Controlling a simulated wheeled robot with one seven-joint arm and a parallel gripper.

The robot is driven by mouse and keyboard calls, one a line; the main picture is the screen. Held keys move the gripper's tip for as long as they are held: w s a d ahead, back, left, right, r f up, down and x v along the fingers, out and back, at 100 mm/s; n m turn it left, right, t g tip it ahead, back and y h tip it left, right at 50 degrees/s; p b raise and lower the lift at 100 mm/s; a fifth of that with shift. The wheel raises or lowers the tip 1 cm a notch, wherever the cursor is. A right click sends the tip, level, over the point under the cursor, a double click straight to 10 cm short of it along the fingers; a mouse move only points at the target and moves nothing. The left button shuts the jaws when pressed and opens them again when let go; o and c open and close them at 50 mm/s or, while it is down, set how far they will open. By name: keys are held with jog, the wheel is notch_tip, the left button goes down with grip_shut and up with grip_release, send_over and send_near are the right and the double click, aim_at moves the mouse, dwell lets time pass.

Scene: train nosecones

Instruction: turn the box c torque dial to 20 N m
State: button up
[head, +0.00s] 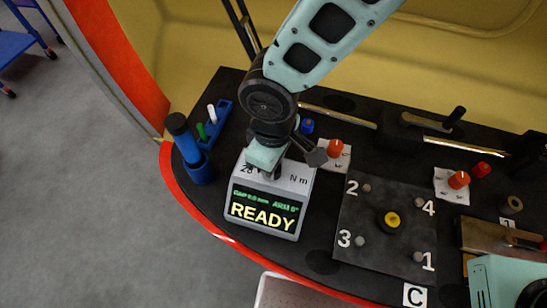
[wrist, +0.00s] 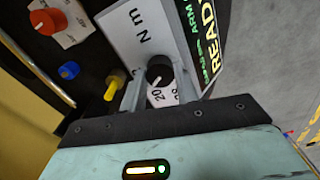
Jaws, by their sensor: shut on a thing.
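The white torque box (head: 305,190) stands at the left of the black bench, its sloped front screen reading READY in yellow. It also shows in the wrist view (wrist: 128,30), with "N m" printed on its top. My gripper (head: 270,172) points down onto that top. In the wrist view, my gripper (wrist: 158,80) has a finger on each side of the black dial (wrist: 159,68) and is shut on it. A white mark on the dial points roughly toward a printed 20, partly between the fingers. Another number beside it is partly hidden. In the head view my gripper hides the dial.
A black plate (head: 350,210) numbered 1 to 4 with a yellow-centred knob (head: 391,221) lies right of the box, near a C label (head: 415,295). A blue cylinder (head: 184,140) stands left. Red knobs (head: 335,148) sit behind.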

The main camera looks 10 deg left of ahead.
jog(key=shift+n, duration=1)
jog(key=shift+p, duration=0.3)
jog(key=o, duration=1)
jog(key=shift+c, duration=0.2)
notch_tip(320, 180, up, 18)
jog(key=p, duration=0.1)
jog(key=shift+f, duration=0.25)
jog(key=s+d+r+m+p, duration=0.1)
jog(key=d+m, duration=0.3)
jog(key=d, duration=0.6)
jog(key=s+d+r+m+p, duration=0.2)
jog(key=s+d+r+m, duration=0.1)
jog(key=d, duration=0.8)
jog(key=shift+s+m+y, duration=0.3)
jog(key=shift+s+m, duration=0.45)
jog(key=shift+m, duration=0.45)
